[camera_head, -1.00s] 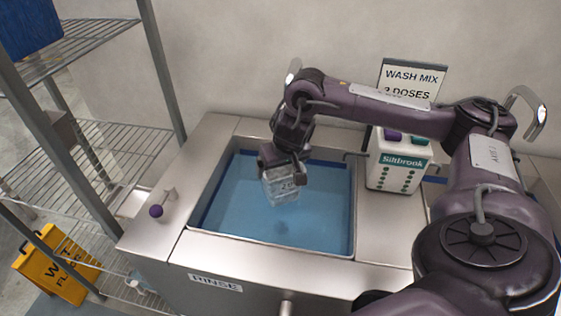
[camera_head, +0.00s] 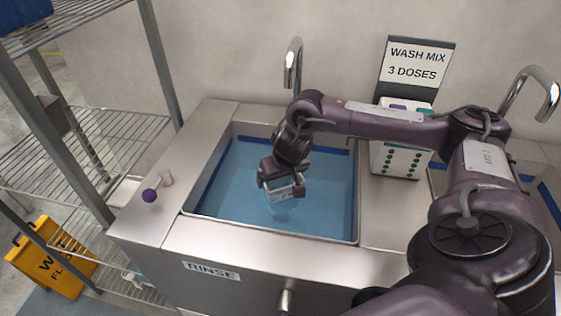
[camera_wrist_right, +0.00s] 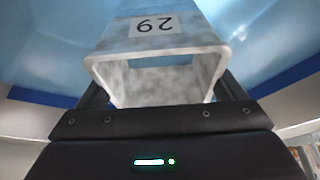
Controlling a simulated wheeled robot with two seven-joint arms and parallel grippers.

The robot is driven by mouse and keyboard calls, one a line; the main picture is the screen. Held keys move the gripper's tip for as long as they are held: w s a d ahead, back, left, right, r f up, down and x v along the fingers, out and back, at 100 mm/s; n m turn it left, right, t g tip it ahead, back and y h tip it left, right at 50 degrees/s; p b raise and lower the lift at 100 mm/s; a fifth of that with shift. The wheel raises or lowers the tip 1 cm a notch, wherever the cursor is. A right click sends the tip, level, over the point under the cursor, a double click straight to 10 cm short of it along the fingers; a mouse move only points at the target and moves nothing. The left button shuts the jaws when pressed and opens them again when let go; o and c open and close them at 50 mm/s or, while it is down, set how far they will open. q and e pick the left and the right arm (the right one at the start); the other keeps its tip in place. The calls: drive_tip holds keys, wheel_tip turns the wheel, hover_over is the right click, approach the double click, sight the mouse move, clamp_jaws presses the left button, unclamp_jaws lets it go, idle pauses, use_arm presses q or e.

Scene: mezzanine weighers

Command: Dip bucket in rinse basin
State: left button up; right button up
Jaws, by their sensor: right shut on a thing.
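The rinse basin (camera_head: 222,232) is a steel sink filled with blue water, with a RINSE label on its front. My left gripper is out of view.
A faucet (camera_head: 293,65) rises behind the basin. A dispenser (camera_head: 398,160) and a WASH MIX 3 DOSES sign (camera_head: 415,70) stand to the right, beside a second basin. A purple knob (camera_head: 149,195) is on the left ledge. Wire shelves (camera_head: 110,150) and a yellow floor sign (camera_head: 50,262) are at left.

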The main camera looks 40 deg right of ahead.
drive_tip(key=shift+f+b, duration=0.95)
drive_tip(key=shift+f, duration=1.35)
idle(0.5)
wheel_tip(320, 180, up, 23)
drive_tip(key=p, duration=2.7)
